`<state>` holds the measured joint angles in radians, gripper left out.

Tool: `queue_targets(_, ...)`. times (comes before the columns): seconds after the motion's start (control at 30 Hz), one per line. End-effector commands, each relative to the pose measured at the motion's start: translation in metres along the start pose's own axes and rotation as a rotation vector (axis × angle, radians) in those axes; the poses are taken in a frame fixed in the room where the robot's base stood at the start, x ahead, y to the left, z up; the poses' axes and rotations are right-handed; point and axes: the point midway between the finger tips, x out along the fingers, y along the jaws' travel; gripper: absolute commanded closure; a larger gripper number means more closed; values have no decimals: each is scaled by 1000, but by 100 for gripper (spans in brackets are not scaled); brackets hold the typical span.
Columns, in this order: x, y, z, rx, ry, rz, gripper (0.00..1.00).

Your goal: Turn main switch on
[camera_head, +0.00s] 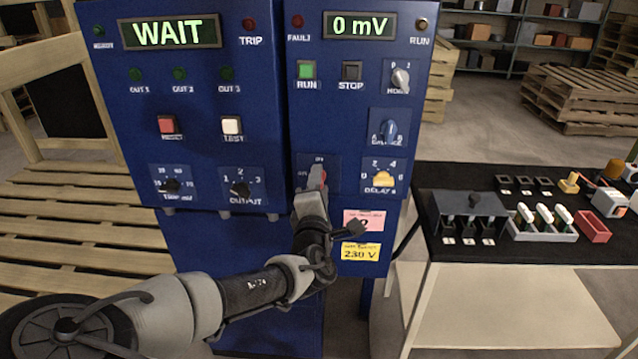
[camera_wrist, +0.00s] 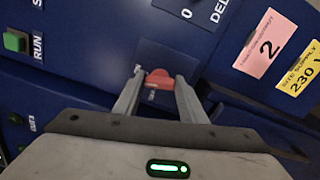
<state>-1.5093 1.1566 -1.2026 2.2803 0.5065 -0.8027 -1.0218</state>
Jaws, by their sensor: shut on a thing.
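The main switch is a red rotary knob (camera_wrist: 160,79) on the lower part of the right blue panel (camera_head: 345,110). In the wrist view my gripper (camera_wrist: 158,82) has one finger on each side of the red knob and is shut on it. In the head view my gripper (camera_head: 318,172) covers most of the knob, and only a bit of red shows beside the fingers. The plate lettering around the knob is mostly hidden, so its exact position cannot be read. The right display (camera_head: 360,25) reads 0 mV and the left display (camera_head: 168,32) reads WAIT.
The delay knob (camera_head: 383,180) is yellow and sits close to the right of my gripper. The output knob (camera_head: 240,188) is to the left. Pink and yellow labels (camera_head: 361,252) are below. A black-topped table (camera_head: 540,248) with small parts stands at right; wooden pallets (camera_head: 80,235) are at left.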

Motion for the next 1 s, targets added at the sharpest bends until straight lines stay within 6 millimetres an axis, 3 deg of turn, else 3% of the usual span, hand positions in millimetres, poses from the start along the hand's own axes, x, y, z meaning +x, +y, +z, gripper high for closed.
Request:
queue_targets(0.4,1,1,1,212,-1,4,85)
queue_targets(1.0,1,2,0,250,-1,6,85)
